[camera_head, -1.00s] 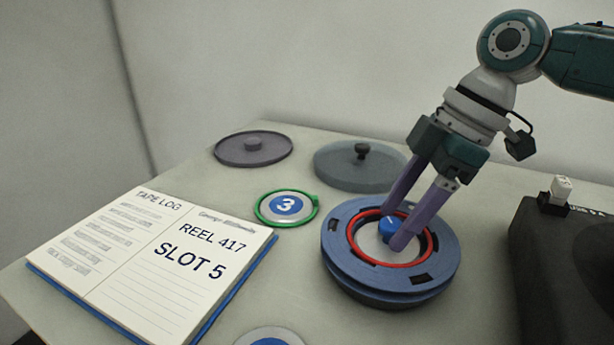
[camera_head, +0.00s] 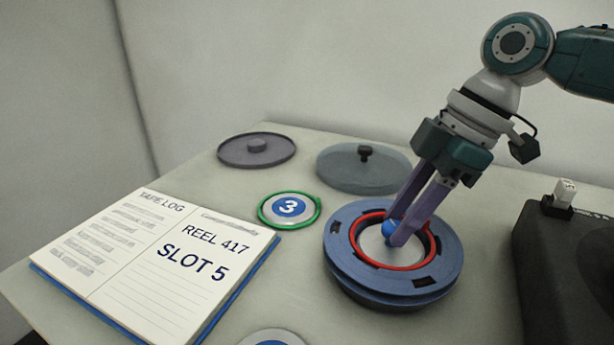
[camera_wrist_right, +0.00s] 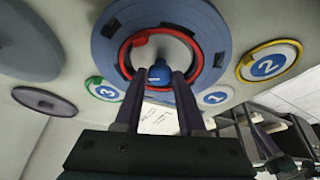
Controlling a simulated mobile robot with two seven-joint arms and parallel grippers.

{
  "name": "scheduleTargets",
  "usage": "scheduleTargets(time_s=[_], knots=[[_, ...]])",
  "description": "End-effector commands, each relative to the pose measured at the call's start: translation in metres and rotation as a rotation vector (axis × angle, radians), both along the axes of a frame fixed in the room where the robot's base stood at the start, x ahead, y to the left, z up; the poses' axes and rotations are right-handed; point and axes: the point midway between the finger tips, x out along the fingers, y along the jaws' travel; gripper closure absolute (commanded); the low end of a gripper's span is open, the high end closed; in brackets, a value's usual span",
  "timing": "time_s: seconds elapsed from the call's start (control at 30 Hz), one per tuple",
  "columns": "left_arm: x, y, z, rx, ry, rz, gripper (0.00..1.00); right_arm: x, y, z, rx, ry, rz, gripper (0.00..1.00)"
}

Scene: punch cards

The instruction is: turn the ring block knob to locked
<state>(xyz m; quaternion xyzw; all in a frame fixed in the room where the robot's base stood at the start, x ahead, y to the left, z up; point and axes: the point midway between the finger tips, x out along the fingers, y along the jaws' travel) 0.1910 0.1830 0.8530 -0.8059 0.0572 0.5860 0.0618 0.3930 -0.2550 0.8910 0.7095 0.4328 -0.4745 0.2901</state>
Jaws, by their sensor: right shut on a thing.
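The ring block (camera_head: 345,258) is a round blue-grey disc on the table, with dark slots in its rim and a red ring (camera_head: 412,267) around its pale centre. Its blue knob (camera_head: 388,228) stands in that centre, partly hidden by my fingers in the head view. My right gripper (camera_head: 396,231) reaches down from the upper right and is shut on the knob. I cannot read any locked mark.
An open log book (camera_head: 140,265) reading "REEL 417 SLOT 5" lies at left. A green-ringed disc marked 3 (camera_head: 290,209) lies between. Two round lids (camera_head: 257,150) are behind. A black machine (camera_head: 570,275) stands at right. The wrist view shows a yellow-ringed disc 2 (camera_wrist_right: 268,63).

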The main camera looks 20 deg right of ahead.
Motion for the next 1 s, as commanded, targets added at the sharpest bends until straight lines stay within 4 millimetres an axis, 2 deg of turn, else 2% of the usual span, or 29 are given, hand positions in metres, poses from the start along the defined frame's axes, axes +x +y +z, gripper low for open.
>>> scheduleTargets(time_s=[0.27,0.7,1.0], knots=[[0.0,0.002,0.022,0.007,0.0,-0.004,0.5,-0.001,0.001,0.005,0.004,0.002,-0.08,1.0],[0.0,0.001,0.094,0.005,-0.001,-0.004,0.5,-0.004,0.005,0.009,0.005,0.004,-0.446,1.0],[0.0,0.0,0.136,-0.002,-0.001,0.002,0.5,-0.005,0.007,0.007,0.005,0.003,-0.731,1.0]])
